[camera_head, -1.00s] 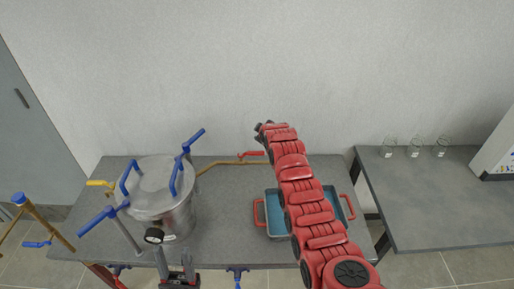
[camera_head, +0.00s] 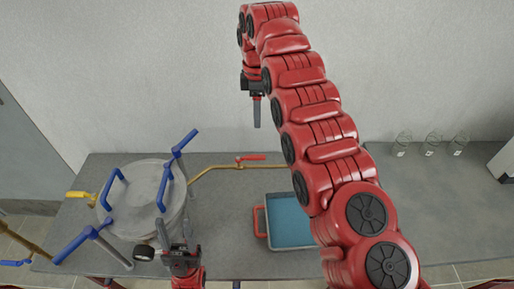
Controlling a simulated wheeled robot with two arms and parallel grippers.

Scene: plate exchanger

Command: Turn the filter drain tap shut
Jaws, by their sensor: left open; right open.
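A steel filter vessel (camera_head: 150,193) with blue clamp handles stands on the left of the bench. A brass pipe (camera_head: 212,170) runs right from it and carries a tap with a red lever (camera_head: 252,158), lying roughly along the pipe. A yellow-handled tap (camera_head: 78,195) is at the vessel's left; I cannot tell from labels which is the drain tap. My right gripper (camera_head: 257,112) is open, pointing down, above the red lever and apart from it. My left gripper (camera_head: 177,236) is open at the vessel's front, near the gauge; contact is unclear.
A blue tray (camera_head: 290,220) with red handles sits right of the vessel, partly hidden by my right arm. A second bench (camera_head: 430,210) at right holds glass jars (camera_head: 430,143). A brass pipe with blue handles stands at far left. Bare bench lies between vessel and tray.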

